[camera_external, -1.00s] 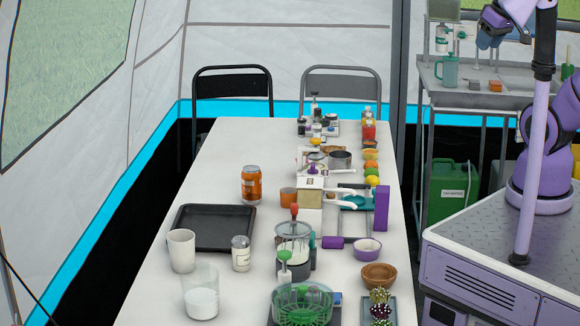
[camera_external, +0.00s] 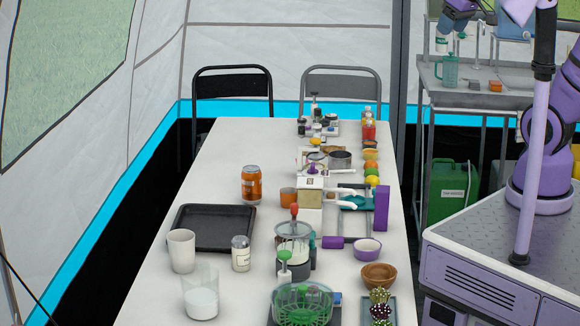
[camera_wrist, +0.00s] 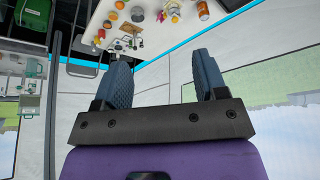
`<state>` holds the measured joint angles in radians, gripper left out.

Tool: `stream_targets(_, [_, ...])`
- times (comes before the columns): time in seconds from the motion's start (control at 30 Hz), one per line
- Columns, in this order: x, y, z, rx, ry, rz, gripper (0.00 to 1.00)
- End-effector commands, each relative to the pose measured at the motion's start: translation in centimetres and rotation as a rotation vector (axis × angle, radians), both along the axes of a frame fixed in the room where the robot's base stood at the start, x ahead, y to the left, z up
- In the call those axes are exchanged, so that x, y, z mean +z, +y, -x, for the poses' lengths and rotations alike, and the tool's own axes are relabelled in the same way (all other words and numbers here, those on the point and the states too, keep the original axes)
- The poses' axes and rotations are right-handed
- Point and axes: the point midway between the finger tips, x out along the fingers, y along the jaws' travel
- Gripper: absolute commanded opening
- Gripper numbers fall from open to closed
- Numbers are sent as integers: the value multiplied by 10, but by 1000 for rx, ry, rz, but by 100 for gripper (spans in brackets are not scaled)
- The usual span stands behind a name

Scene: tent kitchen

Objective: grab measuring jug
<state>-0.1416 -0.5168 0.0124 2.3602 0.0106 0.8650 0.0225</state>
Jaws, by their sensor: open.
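A teal measuring jug (camera_external: 447,71) with a side handle stands upright on the grey side table at the upper right of the external view. My gripper (camera_external: 455,22) is at the top edge of that view, above the jug in the picture and apart from it, partly cut off by the frame. In the wrist view my gripper (camera_wrist: 162,52) is open, its two blue ribbed fingers wide apart with nothing between them.
The grey side table (camera_external: 430,82) also bears an orange block (camera_external: 495,86) and bottles behind. A green jerrycan (camera_external: 452,188) stands below it. The long white table (camera_external: 225,150) is crowded with kitchenware. A dark tent pole (camera_external: 398,60) stands left of the side table.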

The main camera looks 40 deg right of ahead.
Motion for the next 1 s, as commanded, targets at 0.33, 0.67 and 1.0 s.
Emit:
stream_targets(0.33, [-2,94,-101,161,41,-9,66])
stream_targets(0.67, [-40,213,-173,308,81,-17,66])
stream_targets(1.0, [-115,357,-207,454,124,-23,66])
